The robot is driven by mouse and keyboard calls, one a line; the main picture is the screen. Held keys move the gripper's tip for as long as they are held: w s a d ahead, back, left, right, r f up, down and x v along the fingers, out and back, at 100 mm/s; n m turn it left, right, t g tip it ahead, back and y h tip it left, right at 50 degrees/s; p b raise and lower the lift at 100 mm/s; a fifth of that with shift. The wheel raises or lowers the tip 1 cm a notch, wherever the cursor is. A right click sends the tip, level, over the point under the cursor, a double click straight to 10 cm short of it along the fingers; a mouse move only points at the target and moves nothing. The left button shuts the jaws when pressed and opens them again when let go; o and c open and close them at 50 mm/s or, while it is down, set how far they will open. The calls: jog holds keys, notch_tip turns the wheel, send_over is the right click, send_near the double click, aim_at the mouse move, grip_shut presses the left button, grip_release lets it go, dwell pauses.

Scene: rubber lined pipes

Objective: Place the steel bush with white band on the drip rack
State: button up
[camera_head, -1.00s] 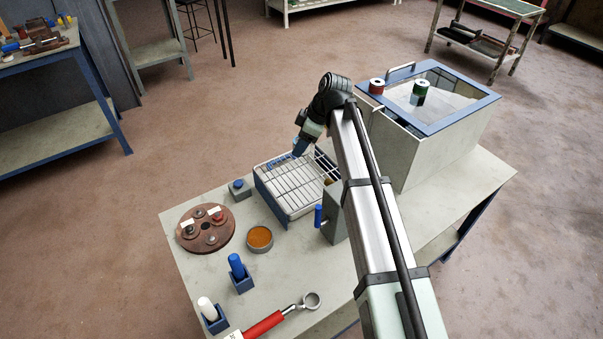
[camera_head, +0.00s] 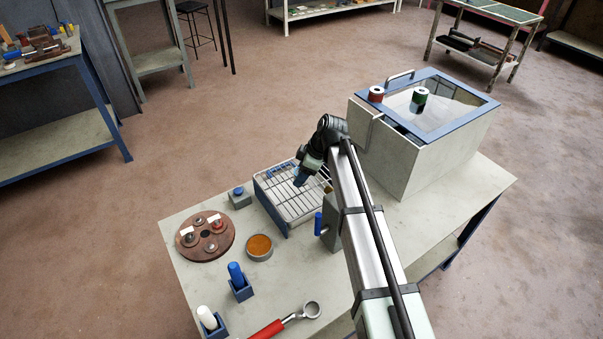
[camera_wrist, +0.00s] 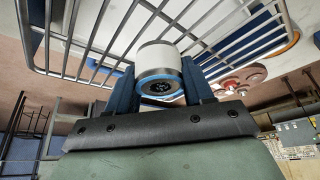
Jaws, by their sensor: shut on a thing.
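The steel bush with white band (camera_wrist: 158,62) is held between the blue fingers of my gripper (camera_wrist: 160,88). In the wrist view its blue-ringed end with a dark centre faces the camera. The drip rack (camera_head: 277,205) is a wire grid over a pale tray with a blue front edge, on the table. In the head view my gripper (camera_head: 300,178) is over the rack's far right part, pointing down, and hides the bush. Rack wires (camera_wrist: 110,30) pass close behind the bush in the wrist view; I cannot tell whether they touch.
A large box with a blue-framed glass lid (camera_head: 425,130) stands right of the rack, red and green rolls on top. A round brown disc (camera_head: 190,250), an orange-filled dish (camera_head: 259,246) and a small grey block with a blue knob (camera_head: 239,196) lie left of the rack.

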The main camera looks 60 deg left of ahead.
jog(key=shift+f, duration=0.1)
jog(key=o, duration=1.3)
jog(key=v, duration=1.2)
